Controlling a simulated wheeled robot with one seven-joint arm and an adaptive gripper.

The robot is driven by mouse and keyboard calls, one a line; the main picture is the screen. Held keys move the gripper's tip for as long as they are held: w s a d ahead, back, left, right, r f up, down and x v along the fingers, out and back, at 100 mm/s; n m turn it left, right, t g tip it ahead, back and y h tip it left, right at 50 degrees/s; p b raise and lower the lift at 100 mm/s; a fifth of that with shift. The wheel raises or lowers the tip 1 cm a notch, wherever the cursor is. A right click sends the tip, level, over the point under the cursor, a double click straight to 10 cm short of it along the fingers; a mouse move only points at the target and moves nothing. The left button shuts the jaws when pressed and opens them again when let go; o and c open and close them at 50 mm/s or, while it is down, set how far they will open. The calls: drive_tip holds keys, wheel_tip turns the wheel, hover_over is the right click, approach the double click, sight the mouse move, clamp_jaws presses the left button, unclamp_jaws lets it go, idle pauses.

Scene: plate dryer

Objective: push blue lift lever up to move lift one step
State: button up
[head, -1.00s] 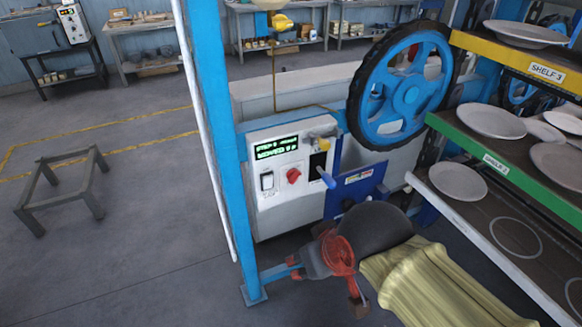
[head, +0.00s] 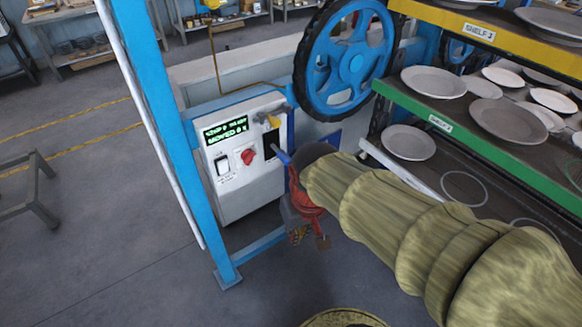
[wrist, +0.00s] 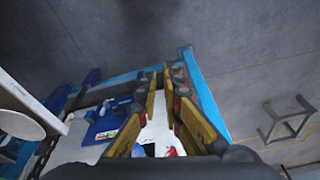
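The white control panel (head: 238,160) carries a green text display, a white switch, a red knob (head: 248,157) and a dark vertical slot (head: 271,144). The blue lift lever (head: 283,156) juts out of the lower part of this slot, its end close to my arm. My gripper (head: 299,234) is lower, just right of the panel's bottom edge, and looks clear of the lever. In the wrist view my gripper (wrist: 170,75) has its two yellow fingers apart with nothing between the tips.
A blue post (head: 168,140) stands left of the panel. A blue wheel (head: 345,62) with a black rim is above right. Shelves with plates, including a green-edged shelf (head: 450,125), fill the right. Open floor (head: 100,240) lies at left.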

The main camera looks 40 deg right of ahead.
drive_tip(key=f+m+g, duration=0.1)
drive_tip(key=f, duration=0.1)
drive_tip(key=d+f+m+g+y, duration=0.1)
drive_tip(key=f, duration=0.1)
drive_tip(key=f+m+y, duration=0.1)
drive_tip(key=f, duration=0.1)
drive_tip(key=shift+s+d+f+g+p, duration=0.15)
drive_tip(key=shift+d+f+g+p, duration=0.2)
drive_tip(key=shift+g+p, duration=0.05)
clamp_jaws()
drive_tip(key=w+a+f+m+t+y+p, duration=0.1)
drive_tip(key=w+a+f+m+y+p, duration=0.15)
drive_tip(key=f+m+y, duration=0.7)
drive_tip(key=w+d+f+m+t+y, duration=0.2)
drive_tip(key=w+d+f+m+t, duration=0.3)
drive_tip(key=w+m+t, duration=0.4)
drive_tip(key=w+d+m+t+h, duration=0.2)
drive_tip(key=w+d+t+h, duration=0.2)
drive_tip(key=d, duration=0.5)
drive_tip(key=w+d+m+t+h, duration=0.2)
drive_tip(key=w+d+t+h, duration=0.2)
drive_tip(key=d, duration=0.5)
drive_tip(key=t+h, duration=0.2)
drive_tip(key=h, duration=0.1)
drive_tip(key=shift+w+r+m+t, duration=0.2)
drive_tip(key=shift+r+m+t, duration=0.15)
drive_tip(key=shift+t, duration=0.05)
drive_tip(key=shift+w, duration=0.1)
